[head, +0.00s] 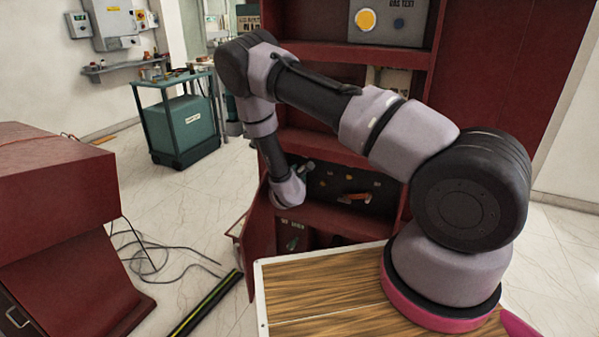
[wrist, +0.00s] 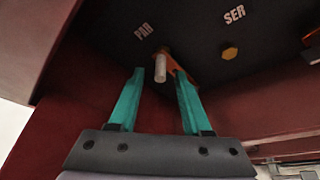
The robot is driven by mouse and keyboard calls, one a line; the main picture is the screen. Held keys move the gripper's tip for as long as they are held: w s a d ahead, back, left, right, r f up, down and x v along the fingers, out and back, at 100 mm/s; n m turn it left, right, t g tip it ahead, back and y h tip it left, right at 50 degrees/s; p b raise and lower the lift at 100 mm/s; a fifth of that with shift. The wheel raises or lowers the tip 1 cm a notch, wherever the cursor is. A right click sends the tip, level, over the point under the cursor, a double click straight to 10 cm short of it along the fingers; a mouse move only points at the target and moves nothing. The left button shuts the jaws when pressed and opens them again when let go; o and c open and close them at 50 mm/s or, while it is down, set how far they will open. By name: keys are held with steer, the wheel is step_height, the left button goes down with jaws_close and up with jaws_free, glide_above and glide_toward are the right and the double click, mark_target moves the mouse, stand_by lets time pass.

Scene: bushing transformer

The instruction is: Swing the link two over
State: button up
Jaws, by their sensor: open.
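In the wrist view my gripper (wrist: 158,74) is open, with two teal fingers pointing at a dark panel. An orange link (wrist: 176,64) with a pale round peg handle (wrist: 160,69) shows at the fingertips, near the white PAR label (wrist: 145,31). The handle appears in the gap between the tips; I cannot tell how deep it sits there. The right finger hides part of the link. A yellow hexagonal stud (wrist: 230,53) is under the SER label (wrist: 234,14). In the head view my gripper (head: 303,170) is at the left side of the cabinet's panel, mostly hidden by my wrist.
The dark panel (head: 335,184) sits inside a red cabinet with shelf edges above and below. Another orange piece (head: 355,197) is to the right on it. Cables (head: 150,262) lie on the floor at left.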

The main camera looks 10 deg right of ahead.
steer(key=shift+x, duration=1.2)
jaws_close()
stand_by(0.6)
